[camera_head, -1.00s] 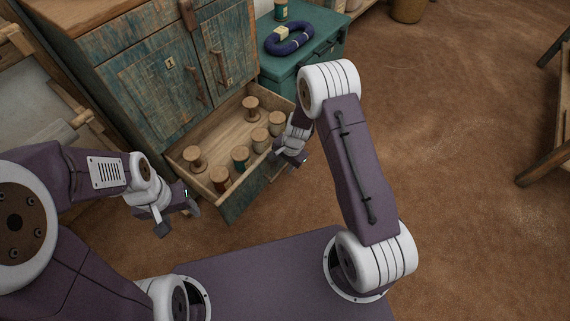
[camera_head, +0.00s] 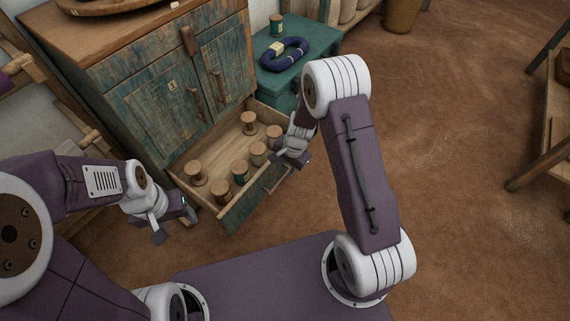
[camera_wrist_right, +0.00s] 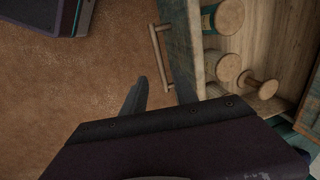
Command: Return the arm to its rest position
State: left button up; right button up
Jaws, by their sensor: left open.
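My left arm comes in from the left in the head view. Its gripper (camera_head: 176,223) is open and empty, in front of the left end of the open wooden drawer (camera_head: 225,218). My right arm is bent up from my base, and its gripper (camera_head: 292,158) is beside the drawer's right end, over or close to its front edge; I cannot tell if it touches. In the right wrist view its two fingers (camera_wrist_right: 160,95) stand apart with nothing between them, beside the drawer's bar handle (camera_wrist_right: 160,57).
The drawer holds several thread spools (camera_head: 240,172) and belongs to a worn blue-green cabinet (camera_head: 150,95). A teal chest (camera_head: 325,45) with a dark blue coil (camera_head: 284,52) stands behind. A wooden frame (camera_head: 545,165) is at right.

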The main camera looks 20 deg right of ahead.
notch_tip(320, 180, up, 12)
jog(key=n+t, duration=0.2)
jog(key=s+d+r+n+g+h, duration=0.1)
jog(key=s+n, duration=0.3)
jog(key=s, duration=0.4)
jog(key=s+d+r+n+g, duration=0.15)
jog(key=s+n, duration=0.25)
jog(key=s, duration=0.5)
notch_tip(320, 180, up, 32)
jog(key=p, duration=3.2)
jog(key=shift+w+d, duration=0.15)
jog(key=shift+w, duration=0.2)
